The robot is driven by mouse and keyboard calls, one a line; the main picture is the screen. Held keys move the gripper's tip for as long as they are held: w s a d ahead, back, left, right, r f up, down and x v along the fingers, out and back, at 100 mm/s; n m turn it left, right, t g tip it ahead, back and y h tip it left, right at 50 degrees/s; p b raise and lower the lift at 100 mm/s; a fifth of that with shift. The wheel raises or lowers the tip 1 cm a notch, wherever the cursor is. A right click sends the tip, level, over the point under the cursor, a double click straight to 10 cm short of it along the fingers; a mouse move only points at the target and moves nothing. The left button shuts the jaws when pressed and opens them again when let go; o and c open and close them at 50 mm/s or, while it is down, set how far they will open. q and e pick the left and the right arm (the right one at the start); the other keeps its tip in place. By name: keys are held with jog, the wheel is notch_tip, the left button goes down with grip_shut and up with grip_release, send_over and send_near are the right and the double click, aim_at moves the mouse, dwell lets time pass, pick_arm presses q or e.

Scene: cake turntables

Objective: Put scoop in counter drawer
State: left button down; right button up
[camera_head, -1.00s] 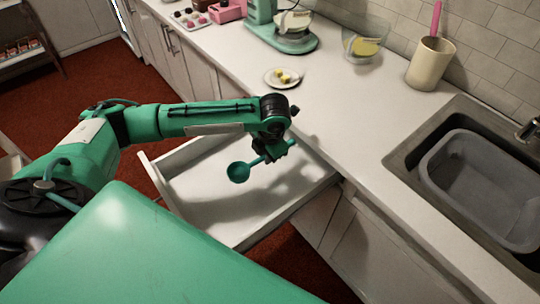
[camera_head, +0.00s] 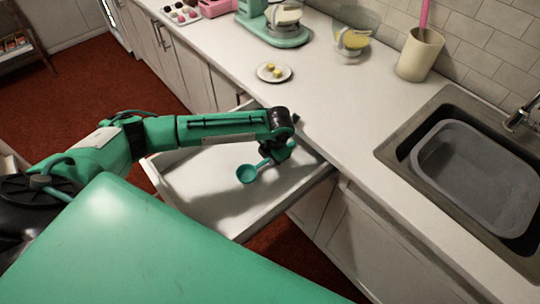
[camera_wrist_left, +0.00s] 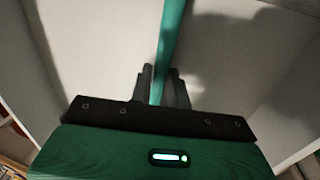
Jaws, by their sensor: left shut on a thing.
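A teal scoop (camera_head: 247,174) with a round bowl is held over the open counter drawer (camera_head: 205,205), which is white and empty inside. My left gripper (camera_head: 281,155) is shut on the scoop's handle, near the drawer's counter side. In the left wrist view the handle (camera_wrist_left: 174,40) runs up from between the fingers of my left gripper (camera_wrist_left: 160,85), with the pale drawer interior (camera_wrist_left: 225,60) behind it. The scoop looks low in the drawer; I cannot tell whether it touches the bottom. My right gripper is not in view.
The white counter (camera_head: 330,110) runs along the drawer's far side. On it are a plate with yellow pieces (camera_head: 274,72), a green mixer (camera_head: 275,32), a glass bowl (camera_head: 353,40) and a cream crock (camera_head: 420,55). A sink (camera_head: 470,175) is at the right.

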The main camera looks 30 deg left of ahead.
pick_arm(q)
jog(key=shift+f, duration=0.15)
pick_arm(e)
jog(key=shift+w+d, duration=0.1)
pick_arm(q)
jog(key=c, duration=1.3)
grip_release()
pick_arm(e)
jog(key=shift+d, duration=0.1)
pick_arm(q)
jog(key=r, duration=0.4)
jog(key=d+r+b, duration=0.1)
jog(key=r, duration=0.3)
jog(key=s+d+r, duration=0.1)
jog(key=r, duration=0.3)
jog(key=shift+d, duration=0.1)
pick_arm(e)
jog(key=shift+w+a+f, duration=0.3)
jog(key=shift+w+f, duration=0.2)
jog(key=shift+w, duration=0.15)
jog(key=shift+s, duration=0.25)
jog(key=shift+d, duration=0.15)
